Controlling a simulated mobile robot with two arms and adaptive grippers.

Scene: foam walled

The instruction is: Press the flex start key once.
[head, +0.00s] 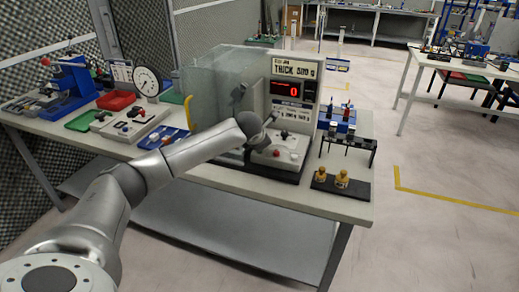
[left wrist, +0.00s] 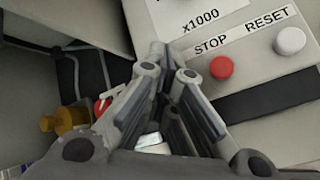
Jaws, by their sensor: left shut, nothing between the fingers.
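The flex tester (head: 298,90) stands on the bench with a red display reading 0 and a clear guard at its left. Its sloped key panel (head: 272,160) is at the front, partly behind my left arm. In the left wrist view, a red STOP key (left wrist: 221,67) and a white RESET key (left wrist: 290,41) show right of my fingers. My left gripper (left wrist: 166,55) is shut and empty, its tips over the panel left of STOP. No key marked start is visible; my fingers cover that part. I cannot tell whether the tips touch the panel. My right gripper is out of view.
A dial gauge (head: 147,83), a red tray (head: 116,100) and a blue lever device (head: 70,85) stand on the bench's left part. A black block with brass pieces (head: 341,183) and a small rack (head: 348,140) are right of the tester. The bench front is clear.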

